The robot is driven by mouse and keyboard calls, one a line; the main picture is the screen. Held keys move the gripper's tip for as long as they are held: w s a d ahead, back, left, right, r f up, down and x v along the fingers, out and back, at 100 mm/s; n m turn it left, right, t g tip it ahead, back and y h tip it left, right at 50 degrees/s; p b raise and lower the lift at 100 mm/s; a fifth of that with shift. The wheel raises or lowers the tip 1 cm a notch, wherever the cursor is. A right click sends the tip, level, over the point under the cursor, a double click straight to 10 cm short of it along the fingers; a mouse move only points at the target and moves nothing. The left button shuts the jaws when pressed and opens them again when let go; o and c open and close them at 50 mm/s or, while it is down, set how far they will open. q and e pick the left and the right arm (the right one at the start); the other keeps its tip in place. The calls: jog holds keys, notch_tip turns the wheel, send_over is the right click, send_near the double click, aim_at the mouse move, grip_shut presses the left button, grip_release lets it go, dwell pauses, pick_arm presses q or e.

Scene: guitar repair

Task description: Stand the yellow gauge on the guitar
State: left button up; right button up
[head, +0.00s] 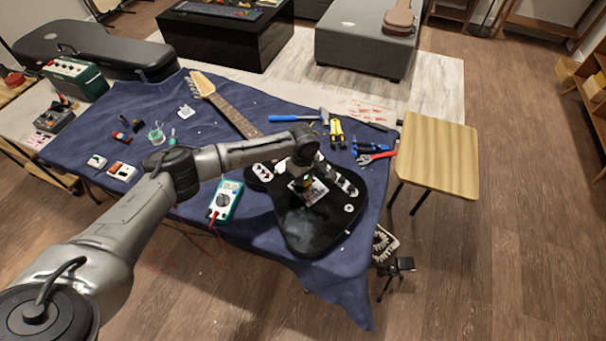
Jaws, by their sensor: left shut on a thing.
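The black guitar body (312,235) lies flat on the blue cloth at the front right of the table. My left arm reaches across the table from the left, and its gripper (305,184) points down over the middle of the guitar body. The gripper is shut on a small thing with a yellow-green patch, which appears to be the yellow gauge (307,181). The gauge is mostly hidden by the gripper and very small, so I cannot tell whether it touches the guitar. My right gripper is not in view.
A green multimeter (226,201) lies left of the guitar body. The guitar neck (229,108) lies behind my arm. A wooden stool (438,152) stands at the right.

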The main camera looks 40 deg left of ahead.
pick_arm(q)
jog(key=o, duration=1.5)
jog(key=shift+o, duration=0.2)
jog(key=shift+r, duration=0.1)
jog(key=shift+r+p, duration=0.25)
jog(key=shift+p, duration=0.15)
notch_tip(320, 180, up, 4)
jog(key=p, duration=0.5)
jog(key=shift+f, duration=0.25)
jog(key=shift+r+p, duration=1.45)
jog(key=shift+p, duration=0.45)
